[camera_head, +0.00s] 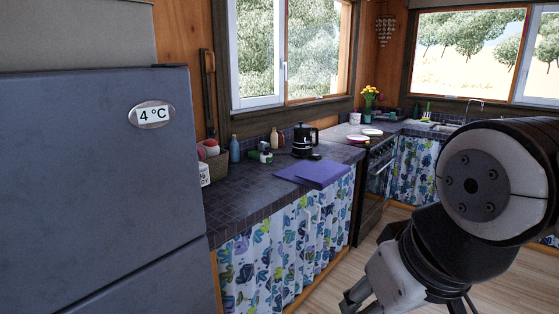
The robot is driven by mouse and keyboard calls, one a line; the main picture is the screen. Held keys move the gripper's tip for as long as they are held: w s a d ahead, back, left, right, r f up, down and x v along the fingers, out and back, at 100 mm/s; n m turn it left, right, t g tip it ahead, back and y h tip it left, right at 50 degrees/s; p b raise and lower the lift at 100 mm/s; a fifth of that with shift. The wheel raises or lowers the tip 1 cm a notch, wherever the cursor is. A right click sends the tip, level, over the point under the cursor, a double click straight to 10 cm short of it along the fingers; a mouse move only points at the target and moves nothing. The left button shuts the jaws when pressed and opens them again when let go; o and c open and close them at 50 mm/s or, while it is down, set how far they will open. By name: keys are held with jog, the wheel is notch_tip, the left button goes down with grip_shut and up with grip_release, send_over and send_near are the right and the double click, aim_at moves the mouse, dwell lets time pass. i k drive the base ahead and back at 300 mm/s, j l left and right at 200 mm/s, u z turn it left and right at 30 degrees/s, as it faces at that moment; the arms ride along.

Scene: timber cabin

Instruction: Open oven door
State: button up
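The oven (376,172) stands in the counter row right of centre, past the blue tiled counter. Its dark glass door faces right and looks upright and shut, seen at a steep angle. My arm hides part of the area to its right and below. My gripper (356,303) is at the bottom edge, pointing down and left, in front of the oven in the picture and apart from its door. Its fingers are partly cut off by the frame, so I cannot tell whether it is open or shut.
A grey fridge (95,190) fills the left side. The tiled counter (240,205) carries a purple cloth (315,173), a black kettle (304,140), bottles and a basket. Patterned curtains hang below it. Wooden floor (335,285) is clear between the counter and my arm.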

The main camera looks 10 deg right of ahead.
aim_at(375, 178)
jog(key=i+l, duration=1.55)
jog(key=l, duration=0.2)
jog(key=i+l+z, duration=0.1)
jog(key=i+l, duration=1.45)
jog(key=l, duration=0.2)
